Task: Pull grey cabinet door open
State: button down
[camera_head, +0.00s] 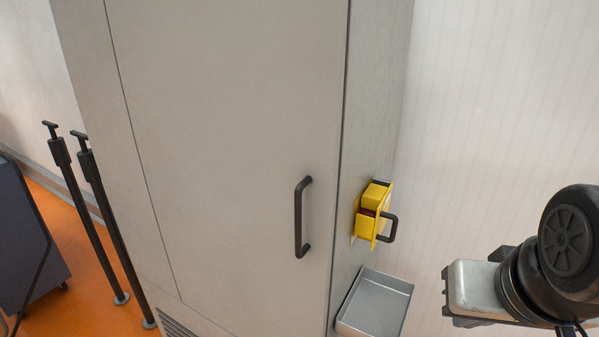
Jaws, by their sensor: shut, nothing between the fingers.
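The grey cabinet door (225,150) fills the middle of the view and looks shut, with a thin dark seam along its right edge. Its black bar handle (299,217) stands upright near that right edge. My gripper (447,296) is at the lower right, well to the right of the handle and touching nothing that I can see. It is shut and empty. Its fingers show only small at the left end of the gripper body.
A yellow box with a black handle (372,212) sticks out from the cabinet's right side. Below it is an open metal tray (374,303). Two black poles (98,205) stand left of the cabinet on the orange floor. A pale wall (500,100) is behind.

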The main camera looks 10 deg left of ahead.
aim_at(235, 107)
jog(key=j+u, duration=0.1)
jog(key=u, duration=1.35)
jog(key=j+z, duration=0.15)
jog(key=k+j+z, duration=0.1)
jog(key=j, duration=0.3)
jog(key=i, duration=0.1)
